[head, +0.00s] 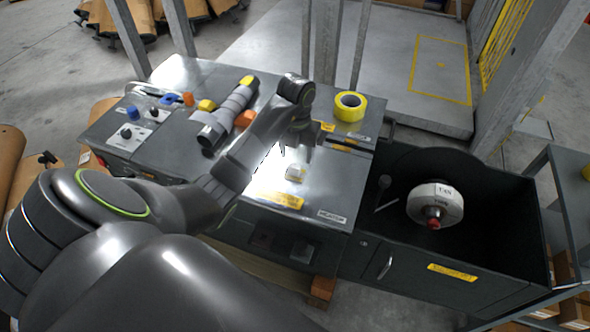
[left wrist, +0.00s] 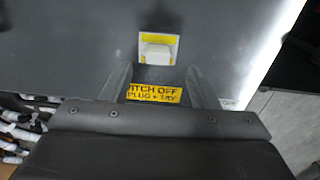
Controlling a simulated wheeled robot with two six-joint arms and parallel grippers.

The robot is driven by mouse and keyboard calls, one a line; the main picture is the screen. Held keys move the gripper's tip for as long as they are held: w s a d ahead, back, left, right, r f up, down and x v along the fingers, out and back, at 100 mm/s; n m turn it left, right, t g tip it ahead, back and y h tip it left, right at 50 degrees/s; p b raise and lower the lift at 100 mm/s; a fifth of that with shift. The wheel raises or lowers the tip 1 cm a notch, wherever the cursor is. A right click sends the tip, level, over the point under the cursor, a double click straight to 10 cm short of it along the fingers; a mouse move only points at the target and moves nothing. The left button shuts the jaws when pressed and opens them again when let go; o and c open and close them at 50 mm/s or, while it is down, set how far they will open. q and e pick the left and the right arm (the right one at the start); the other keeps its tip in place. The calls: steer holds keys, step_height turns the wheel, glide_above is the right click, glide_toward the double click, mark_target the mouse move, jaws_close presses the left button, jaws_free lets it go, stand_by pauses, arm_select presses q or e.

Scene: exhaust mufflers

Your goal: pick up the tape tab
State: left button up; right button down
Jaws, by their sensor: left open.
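A small pale tab with a yellow border (head: 296,173) lies on the grey metal top of the workbench (head: 345,185); I take it for the tape tab. It also shows in the left wrist view (left wrist: 158,49), beyond the fingertips and roughly centred between them. My left gripper (head: 297,152) is open and empty above the bench top. In the left wrist view the two fingers (left wrist: 160,75) stand apart, with a yellow warning label (left wrist: 155,93) visible between them. The tab is apart from both fingers. My right gripper is not in view.
A yellow tape roll (head: 350,106) stands at the bench's back right. A black bin (head: 385,225) holding a white reel (head: 435,203) adjoins the bench on the right.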

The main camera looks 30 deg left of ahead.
mark_target(295, 166)
arm_select(q)
steer(key=shift+f+b, duration=0.95)
steer(key=shift+f, duration=0.35)
steer(key=shift+s+a+f, duration=0.1)
steer(key=shift+s+f, duration=0.05)
steer(key=shift+f, duration=0.2)
steer(key=shift+f+p, duration=0.3)
steer(key=shift+f, duration=1.05)
steer(key=shift+c, duration=0.3)
steer(key=c, duration=1)
